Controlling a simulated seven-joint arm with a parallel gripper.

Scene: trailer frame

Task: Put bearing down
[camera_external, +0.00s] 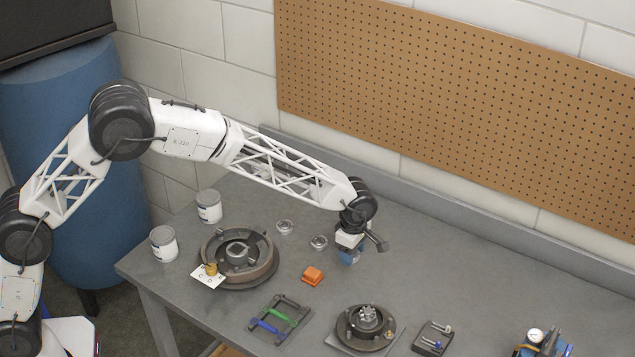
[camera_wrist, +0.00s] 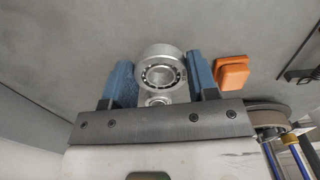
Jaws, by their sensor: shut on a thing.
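My gripper (camera_external: 349,257) is over the bench right of the middle, pointing down, with blue fingers. In the wrist view my gripper (camera_wrist: 162,80) is shut on a silver ring-shaped bearing (camera_wrist: 160,55), which sits between the two blue fingers with its balls showing. In the outside view I cannot make out the held bearing behind the fingers. Two small silver round parts, one farther left (camera_external: 285,227) and one nearer the gripper (camera_external: 319,242), lie on the bench. Part of another silver round thing (camera_wrist: 157,100) shows below the held bearing in the wrist view.
An orange block (camera_external: 312,276) lies in front of the gripper; it also shows in the wrist view (camera_wrist: 231,73). A brake drum (camera_external: 268,268), a hub assembly (camera_external: 350,335), a tool tray (camera_external: 294,330), a bolt tray (camera_external: 420,345) and two cans (camera_external: 163,245) stand around. The bench right of the gripper is clear.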

